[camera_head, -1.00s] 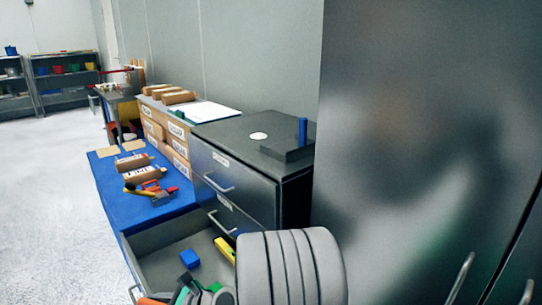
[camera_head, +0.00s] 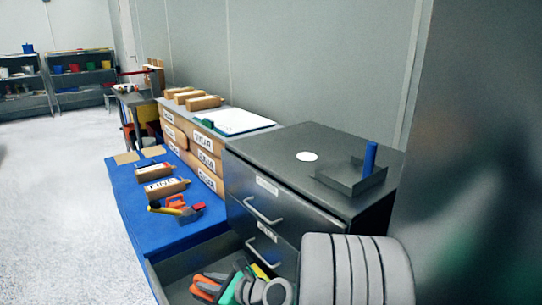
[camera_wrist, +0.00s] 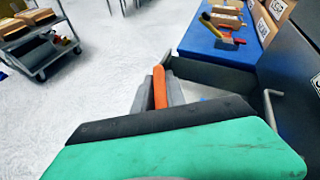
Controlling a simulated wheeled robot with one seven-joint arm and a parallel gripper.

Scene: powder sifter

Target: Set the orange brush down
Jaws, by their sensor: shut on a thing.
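The orange brush (camera_head: 204,289) is at the bottom of the head view, at my gripper (camera_head: 225,285), over the open drawer. In the wrist view, an orange strip of the brush (camera_wrist: 159,87) stands up between the grey fingers of my gripper (camera_wrist: 160,100). My gripper is shut on it. The rest of the brush is hidden behind the green and black parts close to the wrist camera. I cannot tell whether the brush touches the drawer.
The open drawer (camera_head: 185,268) holds a yellow thing (camera_head: 260,271). The dark cabinet (camera_head: 285,150) bears a small tray with a blue post. The table's near left part is clear.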

